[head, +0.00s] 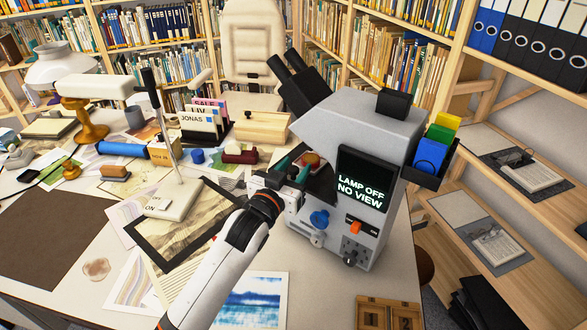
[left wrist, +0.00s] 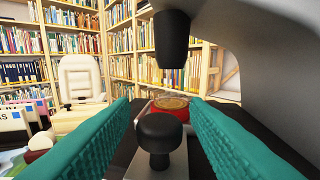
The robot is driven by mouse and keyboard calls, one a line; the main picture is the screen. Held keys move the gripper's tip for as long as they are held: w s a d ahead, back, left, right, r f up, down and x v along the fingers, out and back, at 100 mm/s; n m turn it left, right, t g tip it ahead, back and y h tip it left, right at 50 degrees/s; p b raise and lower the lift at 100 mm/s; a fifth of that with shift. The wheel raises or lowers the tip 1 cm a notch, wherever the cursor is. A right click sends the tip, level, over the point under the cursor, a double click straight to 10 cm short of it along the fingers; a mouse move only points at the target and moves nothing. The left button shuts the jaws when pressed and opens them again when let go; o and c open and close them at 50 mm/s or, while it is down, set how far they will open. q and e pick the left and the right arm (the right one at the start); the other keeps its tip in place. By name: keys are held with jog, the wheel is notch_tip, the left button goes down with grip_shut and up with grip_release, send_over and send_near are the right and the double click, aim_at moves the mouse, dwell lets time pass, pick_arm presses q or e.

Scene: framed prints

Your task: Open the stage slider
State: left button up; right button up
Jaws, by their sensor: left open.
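The grey microscope (head: 385,125) stands on the right of the desk. Its screen (head: 362,188) reads "LAMP OFF NO VIEW". My left gripper (head: 297,170) is at the microscope's stage, open. In the left wrist view its two green fingers (left wrist: 160,108) stand on either side of a black knob (left wrist: 159,134) on a metal plate, apparently the stage slider. I see gaps between knob and fingers. Behind the knob is a round red-rimmed specimen (left wrist: 171,107), under the black objective (left wrist: 172,38). In the head view the gripper hides the knob. My right gripper is not in view.
A blue knob (head: 319,219) and an orange switch (head: 356,227) are on the microscope's front. A white lamp base (head: 172,199) and a dark frame (head: 150,246) lie left of my arm. A wooden box (head: 388,312) is at the front edge. Bookshelves stand behind.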

pick_arm(q)
grip_shut()
jog(key=w+a+p+v, duration=0.1)
jog(key=p+v, duration=0.5)
jog(key=v, duration=0.5)
jog(key=shift+s+a, duration=0.25)
jog(key=shift+a, duration=0.25)
grip_release()
jog(key=b+v, duration=0.2)
jog(key=v, duration=1)
